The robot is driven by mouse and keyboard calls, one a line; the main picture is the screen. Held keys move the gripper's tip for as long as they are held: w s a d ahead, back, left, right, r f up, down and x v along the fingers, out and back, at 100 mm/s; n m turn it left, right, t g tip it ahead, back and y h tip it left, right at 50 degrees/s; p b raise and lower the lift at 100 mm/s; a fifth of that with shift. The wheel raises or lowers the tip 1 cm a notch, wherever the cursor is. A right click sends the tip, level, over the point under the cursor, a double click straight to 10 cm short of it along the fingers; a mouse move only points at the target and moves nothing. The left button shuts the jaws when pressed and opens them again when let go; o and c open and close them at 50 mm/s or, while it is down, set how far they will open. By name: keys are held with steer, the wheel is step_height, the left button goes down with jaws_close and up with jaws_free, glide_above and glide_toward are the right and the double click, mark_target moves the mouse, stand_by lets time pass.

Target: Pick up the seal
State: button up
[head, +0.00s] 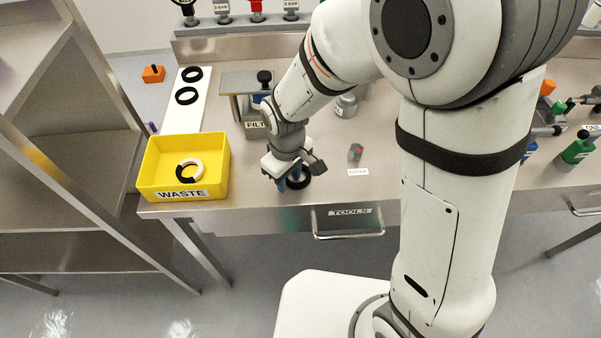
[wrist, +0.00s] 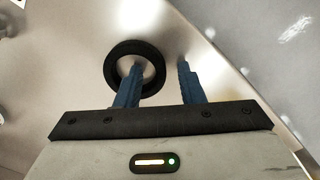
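A black ring seal (head: 307,180) lies flat on the steel bench near its front edge, partly hidden by my gripper (head: 291,183) in the head view. The same seal (wrist: 111,66) shows in the wrist view beyond my fingers. My gripper (wrist: 160,66) is open, with two blue fingers apart. In the wrist view the left fingertip overlaps the seal's hole and the right one is outside its rim. I cannot tell whether the fingers touch the seal. Two more black rings (head: 191,74) (head: 187,96) lie on a white strip at the back left.
A yellow WASTE bin (head: 152,165) with a black-and-white ring (head: 181,170) inside stands left of my gripper. A filter stand (head: 240,84) is behind it. A small grey-and-red part (head: 355,152) lies to the right, by the COVER label (head: 358,172). The TOOLS drawer (head: 348,222) is below.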

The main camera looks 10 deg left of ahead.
jaws_close()
stand_by(0.3)
stand_by(0.3)
